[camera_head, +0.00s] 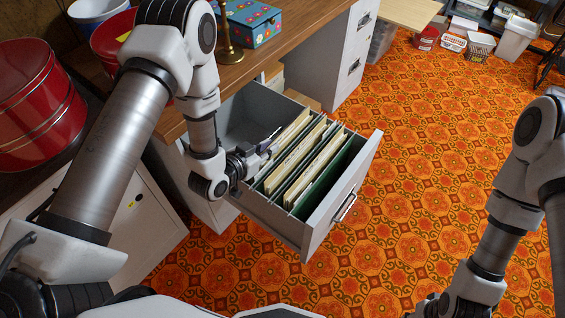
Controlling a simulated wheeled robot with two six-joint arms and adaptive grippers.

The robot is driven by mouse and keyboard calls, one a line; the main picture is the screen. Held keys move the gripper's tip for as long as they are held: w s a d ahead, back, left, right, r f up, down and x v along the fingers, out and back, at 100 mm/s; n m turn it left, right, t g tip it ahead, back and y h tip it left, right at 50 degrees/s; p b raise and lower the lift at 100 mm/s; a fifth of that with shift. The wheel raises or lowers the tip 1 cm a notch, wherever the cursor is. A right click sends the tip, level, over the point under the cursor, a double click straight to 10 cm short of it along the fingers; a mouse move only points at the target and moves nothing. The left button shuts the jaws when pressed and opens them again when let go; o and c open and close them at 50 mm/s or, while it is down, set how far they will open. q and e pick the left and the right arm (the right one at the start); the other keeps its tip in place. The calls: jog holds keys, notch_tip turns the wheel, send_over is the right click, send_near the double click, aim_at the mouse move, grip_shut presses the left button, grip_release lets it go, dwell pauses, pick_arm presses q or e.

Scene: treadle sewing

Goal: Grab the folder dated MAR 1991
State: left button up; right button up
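An open file drawer (318,222) sticks out from under the wooden desk. Several cream folders in green hanging files stand upright in it, among them a front one (318,168) and a back one (292,143). Writing on them is too small to read, so I cannot tell which is dated MAR 1991. My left gripper (268,146) is at the left end of the back folders, just above the drawer's side. Its fingers are small and partly hidden, so I cannot tell whether it touches or holds a folder. My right arm is at the right edge; its gripper is out of view.
A blue floral box (250,24) and a brass candlestick (227,45) stand on the wooden desk (290,42). Red tins (38,105) stand at the left. The orange patterned floor right of the drawer is clear. Baskets and bins (480,45) stand at the back right.

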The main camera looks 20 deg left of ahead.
pick_arm(q)
grip_shut()
jog(key=shift+r, duration=0.15)
